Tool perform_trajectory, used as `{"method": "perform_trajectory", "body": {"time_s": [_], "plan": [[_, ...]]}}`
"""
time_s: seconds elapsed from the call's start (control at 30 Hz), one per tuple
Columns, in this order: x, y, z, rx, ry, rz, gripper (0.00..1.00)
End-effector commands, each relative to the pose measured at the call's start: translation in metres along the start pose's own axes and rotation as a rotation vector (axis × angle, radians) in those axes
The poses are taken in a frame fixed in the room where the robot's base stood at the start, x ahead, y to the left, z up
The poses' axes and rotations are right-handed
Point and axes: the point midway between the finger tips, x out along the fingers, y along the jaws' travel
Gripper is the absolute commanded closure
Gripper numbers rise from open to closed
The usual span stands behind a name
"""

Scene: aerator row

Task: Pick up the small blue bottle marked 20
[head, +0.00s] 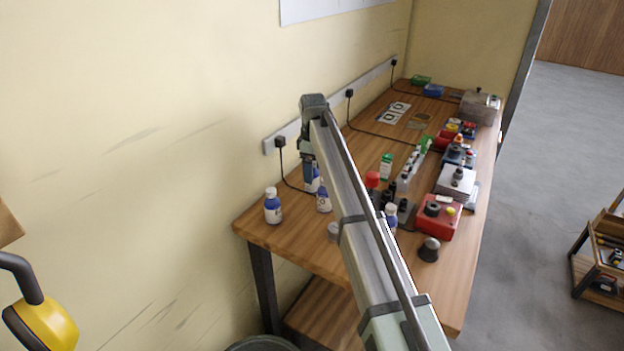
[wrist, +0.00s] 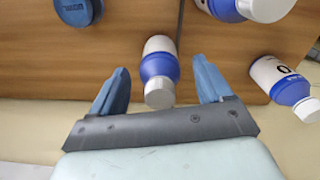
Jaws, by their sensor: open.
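Small white bottles with blue bands stand at the near-left end of the wooden bench (head: 300,241). My gripper (head: 308,174) is above them, pointing down and partly covering one bottle (head: 313,186). In the wrist view my gripper (wrist: 160,66) is open, and a small blue-and-white bottle (wrist: 158,68) with a pale cap shows between its two blue fingers, with gaps on both sides. Its marking is not readable. A bottle at the right (wrist: 282,82) has a dark figure like a 0, partly seen. Another bottle (wrist: 262,8) is cut off at the top. I cannot tell which is marked 20.
Another bottle (head: 272,207) stands near the bench's left edge. A blue lid (wrist: 77,10) shows at the wrist view's top left. A red box (head: 436,220) and a dark knob (head: 429,250) stand right of my arm. The wall is close behind the bottles.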

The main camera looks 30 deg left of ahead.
Motion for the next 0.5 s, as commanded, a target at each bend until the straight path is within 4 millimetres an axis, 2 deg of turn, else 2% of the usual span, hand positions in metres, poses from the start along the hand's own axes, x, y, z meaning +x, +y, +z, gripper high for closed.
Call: {"method": "perform_trajectory", "body": {"time_s": [0.27, 0.5], "plan": [[0.0054, 0.0002, 0.0001, 0.001, 0.0, 0.0, 0.21], [0.0052, 0.0001, 0.0002, 0.0, 0.0, 0.0, 0.43]]}}
